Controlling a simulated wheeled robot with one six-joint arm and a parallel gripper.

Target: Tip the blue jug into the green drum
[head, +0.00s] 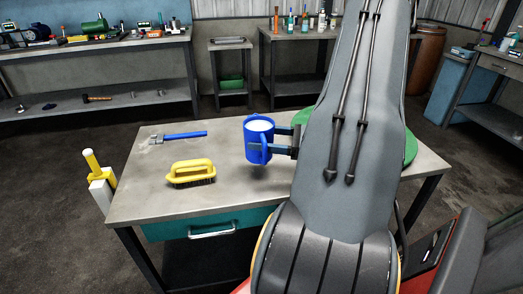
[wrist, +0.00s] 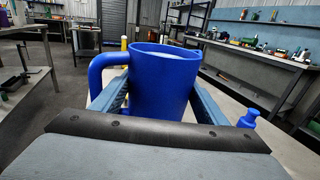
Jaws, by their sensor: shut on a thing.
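The blue jug (head: 258,140) is held upright over the grey workbench in the head view, with pale contents near its rim. It also fills the middle of the wrist view (wrist: 163,85), its handle toward the left there. My gripper (head: 281,142) is shut on the jug, a finger on each side of it, as the wrist view (wrist: 160,95) shows. The jug seems to hang a little above the bench top. The green drum (head: 411,148) shows only as green edges behind my arm in the head view; most of it is hidden.
A yellow-and-white object (head: 98,178) stands at the bench's left edge. A brown barrel (head: 425,60) stands at the back right.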

